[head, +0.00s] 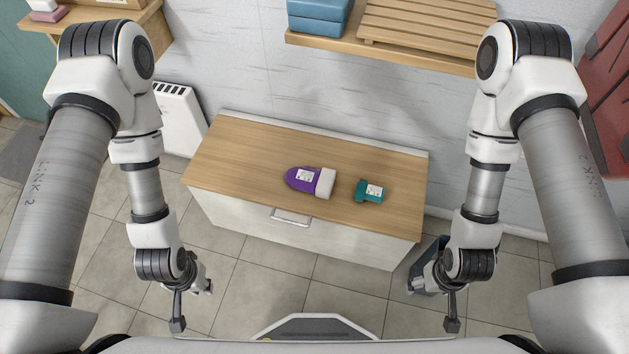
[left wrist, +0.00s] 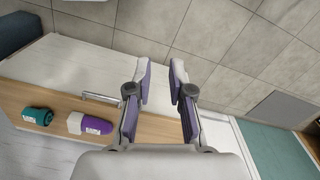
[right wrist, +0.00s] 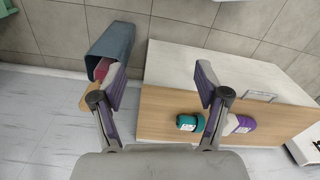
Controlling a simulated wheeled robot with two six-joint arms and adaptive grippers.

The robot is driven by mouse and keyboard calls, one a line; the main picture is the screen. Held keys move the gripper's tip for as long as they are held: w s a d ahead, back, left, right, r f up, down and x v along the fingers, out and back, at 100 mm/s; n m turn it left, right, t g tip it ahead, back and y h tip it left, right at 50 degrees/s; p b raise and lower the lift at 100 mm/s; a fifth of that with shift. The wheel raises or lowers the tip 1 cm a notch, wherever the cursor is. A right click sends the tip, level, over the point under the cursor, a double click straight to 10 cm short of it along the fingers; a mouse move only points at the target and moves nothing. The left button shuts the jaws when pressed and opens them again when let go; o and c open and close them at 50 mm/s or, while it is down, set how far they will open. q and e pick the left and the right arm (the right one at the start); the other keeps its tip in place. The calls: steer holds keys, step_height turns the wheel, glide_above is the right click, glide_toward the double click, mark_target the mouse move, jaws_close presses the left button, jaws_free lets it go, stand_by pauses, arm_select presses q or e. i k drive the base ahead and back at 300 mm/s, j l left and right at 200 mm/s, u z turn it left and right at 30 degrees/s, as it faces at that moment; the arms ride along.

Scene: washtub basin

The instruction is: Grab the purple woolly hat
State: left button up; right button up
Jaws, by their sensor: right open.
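The purple woolly hat (head: 303,179) lies on the wooden top of a low cabinet, with a white brim on its right and a white label on top. It also shows in the left wrist view (left wrist: 97,125) and, partly hidden by a finger, in the right wrist view (right wrist: 243,124). My left gripper (head: 205,287) hangs left of the cabinet's front, clear of the hat. Its fingers are partly apart and empty in the left wrist view (left wrist: 161,77). My right gripper (head: 414,286) hangs right of the cabinet's front. Its fingers are wide apart and empty in the right wrist view (right wrist: 160,82).
A small teal item (head: 368,190) with a white label lies right of the hat on the cabinet top (head: 238,148). A wall shelf (head: 390,50) with blue boxes (head: 318,14) is behind. A grey-blue bin (right wrist: 112,50) stands beside the cabinet. A white heater (head: 180,118) is at left.

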mark_target(320, 183)
steer(key=j+z, duration=0.2)
steer(key=z, duration=0.2)
steer(key=j+z, duration=0.25)
steer(key=z, duration=0.15)
steer(key=k+j+z, duration=0.1)
steer(key=z, duration=0.25)
steer(key=k+j+z, duration=0.1)
steer(key=j+z, duration=0.15)
steer(key=z, duration=0.15)
steer(key=i+j, duration=0.1)
steer(key=j, duration=0.15)
steer(key=i+j, duration=0.15)
